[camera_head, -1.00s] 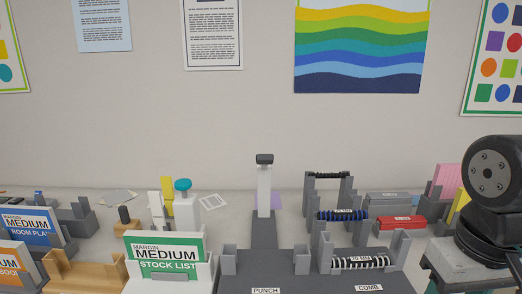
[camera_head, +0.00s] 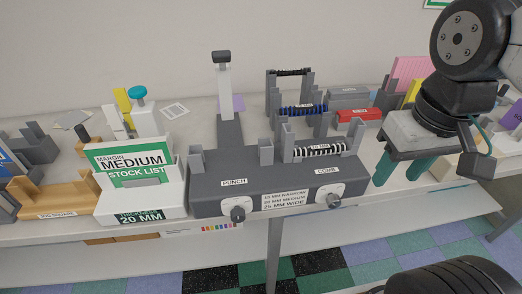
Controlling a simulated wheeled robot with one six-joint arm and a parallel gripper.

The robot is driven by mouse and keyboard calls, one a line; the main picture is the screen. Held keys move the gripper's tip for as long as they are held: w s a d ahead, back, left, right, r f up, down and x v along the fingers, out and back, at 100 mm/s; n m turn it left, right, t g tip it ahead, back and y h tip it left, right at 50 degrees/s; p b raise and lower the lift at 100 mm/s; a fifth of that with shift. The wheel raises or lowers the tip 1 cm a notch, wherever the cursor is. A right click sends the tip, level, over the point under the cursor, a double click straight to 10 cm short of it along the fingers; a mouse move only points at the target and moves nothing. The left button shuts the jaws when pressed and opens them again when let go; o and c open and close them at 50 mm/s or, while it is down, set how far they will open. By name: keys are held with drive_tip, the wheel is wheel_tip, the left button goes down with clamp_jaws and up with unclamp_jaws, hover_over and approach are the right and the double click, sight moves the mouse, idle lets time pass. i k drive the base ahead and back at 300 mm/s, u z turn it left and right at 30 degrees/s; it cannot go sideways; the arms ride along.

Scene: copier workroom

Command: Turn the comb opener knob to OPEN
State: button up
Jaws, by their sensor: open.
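The comb opener knob (camera_head: 334,201) is a dark grey knob on a white plate at the right of the grey machine's front face, below the COMB label (camera_head: 327,171). Its pointer direction and the plate's markings are too small to read. A similar knob (camera_head: 238,213) sits at the left, below the PUNCH label (camera_head: 234,182). A black-and-white comb (camera_head: 320,149) lies across the holders on top of the machine (camera_head: 210,200). My gripper (camera_head: 401,180), a grey block with two teal fingers, hangs open and empty to the right of the comb knob, apart from it.
A white stand (camera_head: 160,200) with a green stock list card is left of the machine. Blue (camera_head: 303,111) and black (camera_head: 290,72) combs sit on racks behind. A red box (camera_head: 358,116) stands near my gripper. Open floor lies in front of the table.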

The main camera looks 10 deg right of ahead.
sight(333, 200)
drive_tip(key=k, duration=1)
drive_tip(key=z, duration=0.55)
